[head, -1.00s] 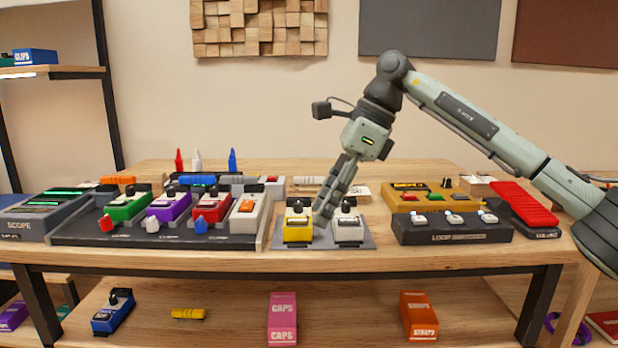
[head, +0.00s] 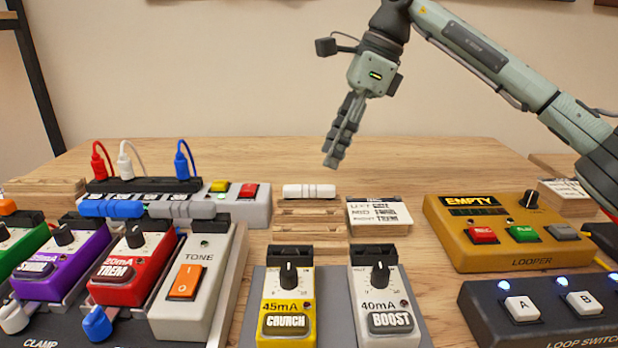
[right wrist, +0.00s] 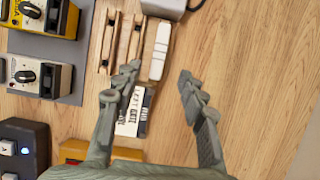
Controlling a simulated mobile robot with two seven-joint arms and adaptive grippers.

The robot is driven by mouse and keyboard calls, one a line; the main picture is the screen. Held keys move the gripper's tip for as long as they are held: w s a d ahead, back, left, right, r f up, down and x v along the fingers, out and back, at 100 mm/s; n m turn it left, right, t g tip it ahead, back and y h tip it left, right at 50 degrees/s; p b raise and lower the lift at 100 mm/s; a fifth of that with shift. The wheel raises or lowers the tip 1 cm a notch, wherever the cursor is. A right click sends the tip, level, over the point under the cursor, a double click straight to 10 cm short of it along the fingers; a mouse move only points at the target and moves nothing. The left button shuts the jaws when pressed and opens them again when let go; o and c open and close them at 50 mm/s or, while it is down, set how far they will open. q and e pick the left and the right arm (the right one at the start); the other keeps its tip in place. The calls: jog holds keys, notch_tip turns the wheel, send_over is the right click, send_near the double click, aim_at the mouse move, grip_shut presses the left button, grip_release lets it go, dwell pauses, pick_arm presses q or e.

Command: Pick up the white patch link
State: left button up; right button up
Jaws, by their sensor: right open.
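The white patch link (head: 309,191) is a short ribbed white bar. It lies at the back of a small wooden rack (head: 309,223), behind the yellow CRUNCH and white BOOST pedals. In the right wrist view the link (right wrist: 160,50) lies beyond the fingertips, nearer the left finger. My right gripper (head: 331,160) is above and slightly right of the link in the head view, apart from it. In the right wrist view the gripper (right wrist: 158,80) is open, with nothing between its fingers. My left gripper is in neither current view.
A printed card (head: 379,213) stands right of the rack. The CRUNCH pedal (head: 286,298) and BOOST pedal (head: 386,299) stand in front. A yellow looper (head: 508,231) is at the right. Blue (head: 112,208) and grey (head: 182,209) links bridge pedals at left. The tabletop behind is clear.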

aim_at(310, 186)
jog(key=shift+s+x, duration=0.2)
jog(key=shift+x, duration=1.35)
jog(key=x, duration=0.4)
jog(key=shift+w+a+f, duration=0.1)
jog(key=shift+w+a, duration=0.05)
jog(key=shift+a, duration=0.3)
jog(key=shift+c, duration=0.6)
grip_shut()
